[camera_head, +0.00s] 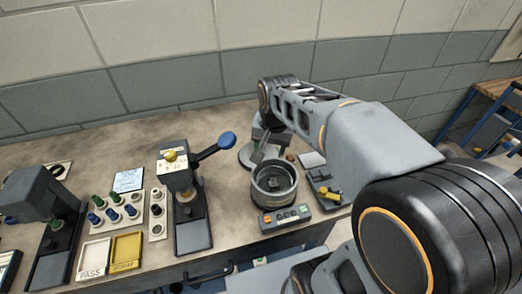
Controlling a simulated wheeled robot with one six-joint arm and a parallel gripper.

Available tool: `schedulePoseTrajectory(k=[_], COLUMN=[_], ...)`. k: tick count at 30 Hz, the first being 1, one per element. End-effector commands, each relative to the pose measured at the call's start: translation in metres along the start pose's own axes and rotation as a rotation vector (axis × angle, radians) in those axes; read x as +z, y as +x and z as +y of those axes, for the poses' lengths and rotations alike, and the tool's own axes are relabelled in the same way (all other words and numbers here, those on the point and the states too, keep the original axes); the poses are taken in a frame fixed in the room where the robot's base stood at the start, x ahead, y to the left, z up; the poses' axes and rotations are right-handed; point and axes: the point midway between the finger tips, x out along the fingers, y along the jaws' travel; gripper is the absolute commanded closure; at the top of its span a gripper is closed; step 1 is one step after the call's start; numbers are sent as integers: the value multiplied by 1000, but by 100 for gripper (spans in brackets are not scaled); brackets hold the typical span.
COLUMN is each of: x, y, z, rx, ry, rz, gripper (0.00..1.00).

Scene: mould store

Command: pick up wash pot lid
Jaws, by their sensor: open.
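The wash pot (274,197) is a round dark metal pot with an open top; small dark parts show inside it. A flat grey round piece (245,156), which looks like the wash pot lid, lies on the bench just behind and left of the pot. My gripper (258,156) points down over the right side of this piece, behind the pot's rim, and hides part of it. It is open. I cannot tell whether its fingers touch the piece.
A control box (285,217) with coloured buttons is at the pot's front. A press with a blue-knobbed lever (227,140) stands left. Farther left are a rack of coloured pegs (115,212), a white PASS tray (92,258) and a yellow tray (126,250). The bench behind the press is clear.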

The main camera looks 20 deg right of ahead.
Motion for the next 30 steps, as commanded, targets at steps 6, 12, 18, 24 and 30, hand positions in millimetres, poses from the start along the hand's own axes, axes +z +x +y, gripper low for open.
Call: schedulePoseTrajectory(k=[6,12,18,24,30], x=[-66,-100,-112,-108,-103], y=[8,22,38,73,103], z=[-29,-46,-54,-52,-50], rx=[65,115,140,146,143], ry=[362,583,682,696,694], rz=[-76,-109,-122,-125,-123], gripper=[42,42,42,42,42])
